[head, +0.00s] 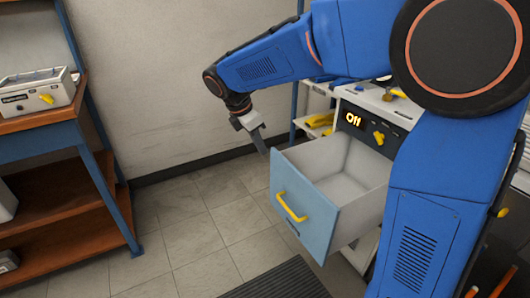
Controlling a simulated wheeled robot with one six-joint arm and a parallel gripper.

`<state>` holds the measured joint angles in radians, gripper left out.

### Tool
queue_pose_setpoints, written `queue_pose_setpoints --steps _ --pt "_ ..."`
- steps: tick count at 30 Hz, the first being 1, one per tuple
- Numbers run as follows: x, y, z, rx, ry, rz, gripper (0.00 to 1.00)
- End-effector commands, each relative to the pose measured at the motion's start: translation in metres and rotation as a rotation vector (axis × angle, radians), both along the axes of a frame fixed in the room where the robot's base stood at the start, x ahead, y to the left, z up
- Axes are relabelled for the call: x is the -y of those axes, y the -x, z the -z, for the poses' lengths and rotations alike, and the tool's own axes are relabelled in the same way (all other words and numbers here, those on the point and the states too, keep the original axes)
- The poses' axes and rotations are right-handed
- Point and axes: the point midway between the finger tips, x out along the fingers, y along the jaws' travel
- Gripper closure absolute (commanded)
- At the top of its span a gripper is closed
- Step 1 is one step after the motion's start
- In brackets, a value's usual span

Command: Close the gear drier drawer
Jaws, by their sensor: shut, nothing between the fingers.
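The gear drier drawer (308,218) is pulled well out of the white cabinet and looks empty inside. It has a light blue front with a yellow handle (290,207). The drier's dark panel (374,131) shows a lit "Off" and a yellow knob (378,138). My gripper (263,148) is shut and empty, pointing down just beyond the upper left edge of the drawer front. I cannot tell whether it touches the drawer. My blue arm hides part of the cabinet.
A blue-framed shelf (60,133) with wooden boards stands at the left, with a grey device (37,93) on top. Open tiled floor (190,228) lies between it and the drawer. A dark ribbed mat (280,283) is at the front. A wall closes off the back.

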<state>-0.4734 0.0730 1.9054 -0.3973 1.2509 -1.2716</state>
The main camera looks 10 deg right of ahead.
Motion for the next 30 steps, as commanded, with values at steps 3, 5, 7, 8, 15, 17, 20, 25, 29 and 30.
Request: queue_pose_setpoints --steps 3,5,7,8,15,17,20,25,29,30 --pt "0.007 -0.001 0.016 -0.002 0.001 0.002 1.0" --pt "0.011 -0.002 0.026 -0.003 0.002 0.002 1.0" --pt "0.015 -0.004 0.038 -0.003 0.002 0.002 1.0" --pt "0.017 -0.004 0.043 -0.003 0.002 0.004 1.0" --pt "0.032 -0.009 0.082 -0.002 0.001 0.004 1.0" --pt "0.039 -0.012 0.085 0.0 0.0 0.005 1.0" --pt "0.052 -0.016 0.084 0.001 0.0 0.005 1.0" --pt "0.065 -0.02 0.084 0.0 0.0 0.004 1.0" --pt "0.07 -0.022 0.084 0.001 0.0 0.004 1.0" --pt "0.071 -0.022 0.084 0.001 0.0 0.004 1.0"
